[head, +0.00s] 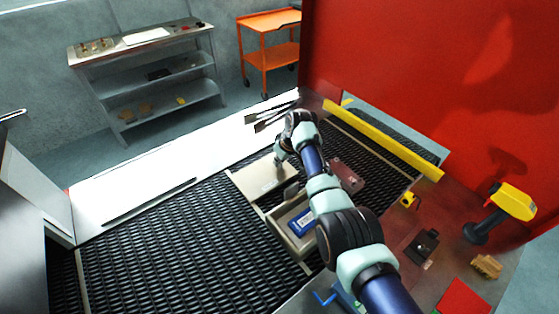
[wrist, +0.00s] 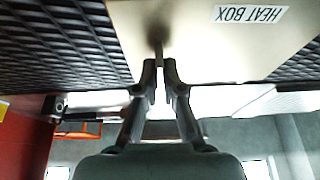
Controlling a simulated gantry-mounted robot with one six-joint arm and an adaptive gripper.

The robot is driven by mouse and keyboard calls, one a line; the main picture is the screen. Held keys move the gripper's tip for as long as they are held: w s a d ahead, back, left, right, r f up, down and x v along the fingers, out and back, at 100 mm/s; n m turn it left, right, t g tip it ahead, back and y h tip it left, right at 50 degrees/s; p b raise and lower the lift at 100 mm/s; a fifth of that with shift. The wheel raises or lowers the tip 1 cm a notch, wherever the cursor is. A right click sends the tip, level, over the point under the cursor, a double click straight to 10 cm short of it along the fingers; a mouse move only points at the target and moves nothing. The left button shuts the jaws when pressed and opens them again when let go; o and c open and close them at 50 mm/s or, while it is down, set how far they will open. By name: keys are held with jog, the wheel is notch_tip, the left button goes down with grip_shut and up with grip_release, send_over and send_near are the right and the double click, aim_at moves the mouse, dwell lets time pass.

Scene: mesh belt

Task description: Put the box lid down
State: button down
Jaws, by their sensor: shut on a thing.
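The box lid (head: 262,182) is a flat beige panel over the mesh belt, behind and left of the open box. In the wrist view the lid (wrist: 200,40) fills the top and bears a white "HEAT BOX" label (wrist: 250,14), seen upside down. My gripper (head: 281,158) is above the lid's far part. Its fingers (wrist: 159,72) are shut on the lid's small upright handle (wrist: 157,50). The open beige box (head: 309,249) holds a blue item (head: 302,222); my arm hides its right side. I cannot tell whether the lid touches the belt.
The dark mesh belt (head: 180,245) has free room left of the lid. A brownish-red plate (head: 346,177) lies right of my arm. A yellow rail (head: 385,140) runs along the far right. A yellow scanner-like tool (head: 513,202) stands on the red-brown table.

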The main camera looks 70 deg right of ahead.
jog(key=c, duration=1.3)
grip_release()
jog(key=shift+r+p, duration=0.4)
jog(key=shift+r, duration=0.1)
jog(key=p+v, duration=0.2)
jog(key=v, duration=0.9)
jog(key=shift+s+r+p, duration=0.1)
jog(key=shift+s+p, duration=0.05)
jog(key=shift+p, duration=0.25)
